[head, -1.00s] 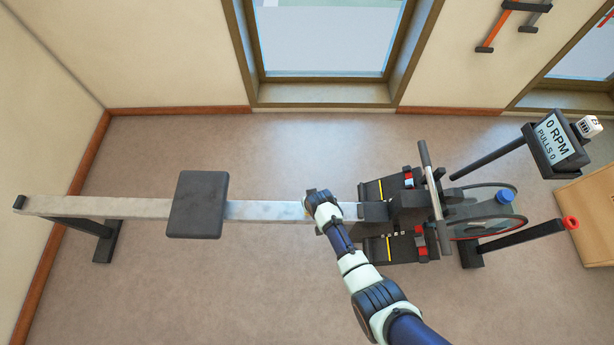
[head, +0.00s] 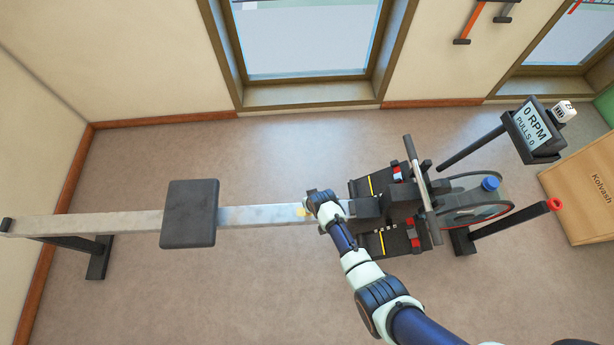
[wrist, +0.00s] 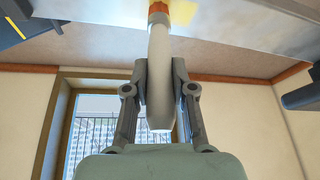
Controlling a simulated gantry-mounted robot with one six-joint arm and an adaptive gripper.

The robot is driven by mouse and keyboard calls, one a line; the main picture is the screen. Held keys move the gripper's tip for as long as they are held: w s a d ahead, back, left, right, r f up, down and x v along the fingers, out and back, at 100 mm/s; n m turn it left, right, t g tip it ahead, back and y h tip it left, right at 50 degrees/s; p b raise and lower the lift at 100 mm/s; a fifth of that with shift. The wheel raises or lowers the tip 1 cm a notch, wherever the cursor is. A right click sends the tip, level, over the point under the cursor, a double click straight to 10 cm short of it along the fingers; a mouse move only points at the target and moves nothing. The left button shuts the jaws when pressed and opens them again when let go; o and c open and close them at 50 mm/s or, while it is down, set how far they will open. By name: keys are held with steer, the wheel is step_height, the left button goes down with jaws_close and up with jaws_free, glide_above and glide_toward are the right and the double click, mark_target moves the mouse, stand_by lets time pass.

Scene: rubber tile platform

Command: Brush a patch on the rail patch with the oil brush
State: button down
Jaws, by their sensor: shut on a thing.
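The pale metal rail (head: 255,215) of a rowing machine runs across the head view. A small yellowish patch (head: 301,212) shows on it just left of my gripper (head: 318,195). In the wrist view my gripper (wrist: 160,85) is shut on the white handle of the oil brush (wrist: 160,55).
The black seat (head: 190,213) sits on the rail to the left. The footplates (head: 383,242), handle bar (head: 422,190) and flywheel (head: 470,205) are to the right. A monitor (head: 535,128) reads 0 RPM. A wooden box (head: 585,190) stands at the far right.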

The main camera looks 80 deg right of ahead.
steer(key=shift+s+d+f, duration=0.1)
steer(key=shift+s+d, duration=0.1)
steer(key=shift+s, duration=0.35)
steer(key=shift+s+d, duration=0.15)
steer(key=shift+s, duration=0.4)
steer(key=shift+s, duration=0.1)
steer(key=shift+s+d+p, duration=0.35)
steer(key=shift+s+p, duration=0.05)
steer(key=shift+s, duration=0.5)
steer(key=shift+w, duration=0.15)
steer(key=shift+w+a, duration=0.35)
steer(key=shift+w, duration=0.55)
steer(key=shift+w, duration=0.15)
steer(key=shift+w+a, duration=0.35)
steer(key=shift+w, duration=0.5)
